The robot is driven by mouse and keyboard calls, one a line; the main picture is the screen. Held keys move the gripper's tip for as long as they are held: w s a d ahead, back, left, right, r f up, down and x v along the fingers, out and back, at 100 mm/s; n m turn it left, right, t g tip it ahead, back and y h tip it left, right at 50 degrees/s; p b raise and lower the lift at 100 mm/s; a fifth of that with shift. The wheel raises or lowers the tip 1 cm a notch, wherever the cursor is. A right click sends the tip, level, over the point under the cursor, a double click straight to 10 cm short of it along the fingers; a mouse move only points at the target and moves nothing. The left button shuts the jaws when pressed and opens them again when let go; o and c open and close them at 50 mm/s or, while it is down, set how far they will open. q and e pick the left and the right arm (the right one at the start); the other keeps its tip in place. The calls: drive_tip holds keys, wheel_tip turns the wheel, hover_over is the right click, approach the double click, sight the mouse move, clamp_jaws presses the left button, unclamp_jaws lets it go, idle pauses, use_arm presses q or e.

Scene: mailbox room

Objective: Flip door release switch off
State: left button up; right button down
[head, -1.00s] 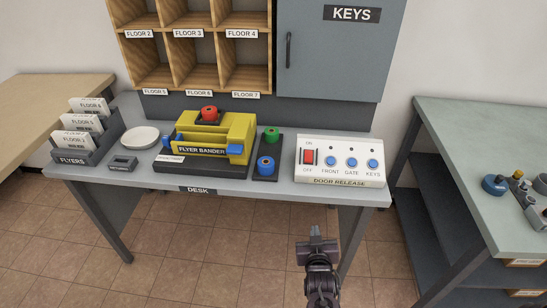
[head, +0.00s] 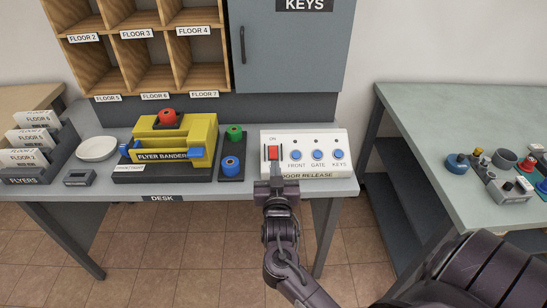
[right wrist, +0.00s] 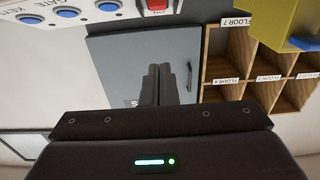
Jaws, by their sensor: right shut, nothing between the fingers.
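The white door release box (head: 342,167) sits on the right part of the desk. Its red rocker switch (head: 273,153) is at the box's left, with ON written above it. The OFF label below it is hidden behind my right gripper (head: 276,172). I cannot tell which way the rocker is tilted. My right gripper is shut and empty, with its fingertips just below the switch; contact cannot be made out. In the right wrist view, the fingers (right wrist: 157,84) show in the middle and the red switch (right wrist: 155,5) is at the top edge. My left gripper is not in view.
Blue buttons for front, gate and keys (head: 317,155) are right of the switch. Spools (head: 231,166) and the yellow flyer bander (head: 175,142) stand to its left. The grey key cabinet (head: 288,55) is behind. A second table (head: 440,110) with small devices is at right.

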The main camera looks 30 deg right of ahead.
hover_over(274, 157)
drive_tip(key=v, duration=0.3)
drive_tip(key=shift+w+d+f+p, duration=0.1)
drive_tip(key=shift+w+f+p, duration=0.1)
drive_tip(key=shift+f, duration=0.4)
drive_tip(key=shift+w+d+f+p, duration=0.1)
drive_tip(key=shift+f+p, duration=0.1)
drive_tip(key=shift+f, duration=0.4)
drive_tip(key=shift+w+f, duration=0.1)
drive_tip(key=shift+f, duration=0.65)
drive_tip(key=f+b, duration=0.1)
drive_tip(key=b, duration=0.2)
drive_tip(key=shift+f+t+b, duration=0.35)
drive_tip(key=shift+f+t, duration=0.05)
drive_tip(key=shift+r+h+b, duration=0.1)
drive_tip(key=shift+h+b, duration=0.25)
drive_tip(key=shift+h, duration=0.05)
drive_tip(key=shift+r+p, duration=0.25)
drive_tip(key=shift+p, duration=0.15)
